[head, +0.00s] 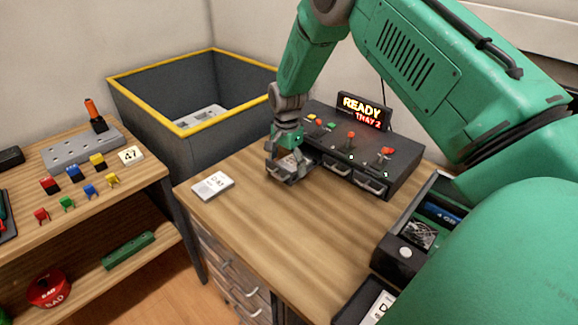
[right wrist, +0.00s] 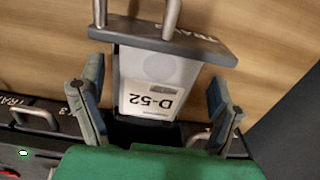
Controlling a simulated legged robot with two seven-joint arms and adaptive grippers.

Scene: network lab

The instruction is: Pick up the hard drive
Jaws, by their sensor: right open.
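A hard drive with a pale metal face and a white label D-52 (right wrist: 152,85) lies in a pulled-out tray (right wrist: 190,42) in the right wrist view. My right gripper (right wrist: 155,92) is open, with one finger on each side of the tray and drive, not closed on them. In the head view the right gripper (head: 287,172) is at the left end of the black tray unit (head: 345,150), over the opened tray, and hides the drive. My left gripper is not in view.
The unit's sign (head: 362,111) reads READY TRAY 2. A labelled drive-like item (head: 212,186) lies on the desk's left. An open dark box (head: 400,262) stands at the right. A yellow-rimmed bin (head: 150,110) stands behind; a shelf (head: 140,178) holds small coloured parts. The desk's middle is clear.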

